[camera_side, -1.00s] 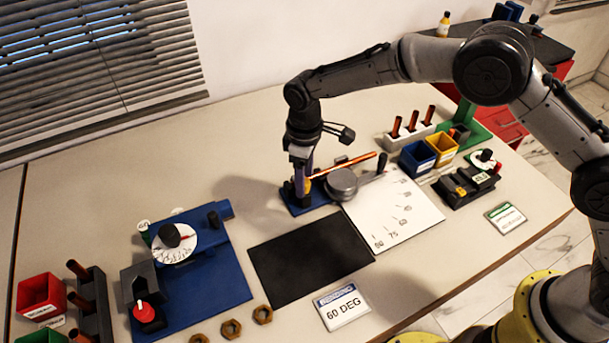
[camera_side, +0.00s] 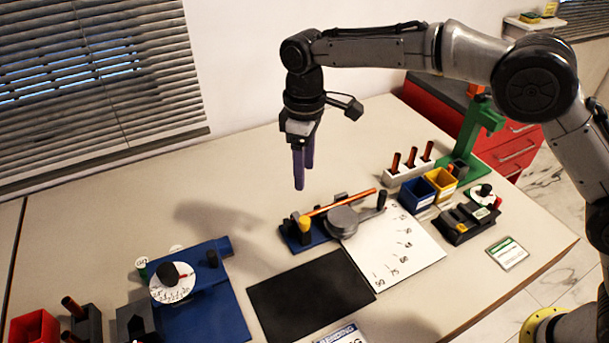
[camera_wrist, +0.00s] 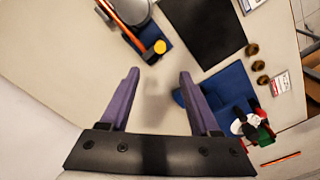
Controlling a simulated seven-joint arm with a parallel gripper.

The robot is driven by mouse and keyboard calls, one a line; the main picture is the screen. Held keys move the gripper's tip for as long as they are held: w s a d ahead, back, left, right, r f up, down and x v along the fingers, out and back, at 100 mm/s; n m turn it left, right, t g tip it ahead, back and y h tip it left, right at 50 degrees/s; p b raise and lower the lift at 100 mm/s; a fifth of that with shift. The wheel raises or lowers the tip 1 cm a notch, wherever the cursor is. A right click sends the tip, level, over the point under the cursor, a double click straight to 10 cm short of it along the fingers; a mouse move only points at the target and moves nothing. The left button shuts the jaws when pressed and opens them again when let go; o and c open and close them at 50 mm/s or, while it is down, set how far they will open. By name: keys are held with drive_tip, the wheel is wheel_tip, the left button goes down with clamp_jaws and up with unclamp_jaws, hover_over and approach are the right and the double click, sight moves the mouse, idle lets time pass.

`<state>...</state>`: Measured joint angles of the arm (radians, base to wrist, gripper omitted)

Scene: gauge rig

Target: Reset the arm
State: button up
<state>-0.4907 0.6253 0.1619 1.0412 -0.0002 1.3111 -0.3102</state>
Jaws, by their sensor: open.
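My gripper (camera_side: 304,172) hangs above the table, its two purple fingers pointing down, open and empty. In the wrist view its fingers (camera_wrist: 158,75) stand apart with only bare table between them. Below it in the side view is the blue gauge fixture (camera_side: 318,236) with a grey round hub (camera_side: 342,221), a copper-coloured rod (camera_side: 340,203) lying across it and a yellow knob (camera_side: 305,223). The yellow knob also shows in the wrist view (camera_wrist: 160,46), apart from the fingers. The white angle sheet (camera_side: 408,247) lies beside the fixture.
A black mat (camera_side: 310,294) lies in front. A blue dial rig (camera_side: 215,305) stands at left. Blue (camera_side: 417,189) and yellow (camera_side: 440,184) bins, a rack of copper rods (camera_side: 410,172) and a green stand (camera_side: 470,145) are at right. Table behind the fixture is clear.

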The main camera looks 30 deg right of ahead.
idle(0.4)
drive_tip(key=s+d+r+m+t, duration=0.2)
drive_tip(key=d+r, duration=0.7)
drive_tip(key=r, duration=0.4)
drive_tip(key=s+d+r+m+t, duration=0.2)
drive_tip(key=s+d+r, duration=0.5)
drive_tip(key=s+d, duration=0.3)
drive_tip(key=s+d+f+m+t, duration=0.1)
drive_tip(key=s+d+f+m, duration=0.15)
drive_tip(key=s, duration=0.45)
drive_tip(key=s+d+f+m+t, duration=0.1)
drive_tip(key=s+d, duration=0.2)
drive_tip(key=s, duration=0.4)
drive_tip(key=s+d+f+m, duration=0.1)
drive_tip(key=s+f, duration=0.5)
drive_tip(key=f, duration=0.2)
drive_tip(key=shift+d+f+m, duration=0.15)
drive_tip(key=shift+f+m, duration=0.2)
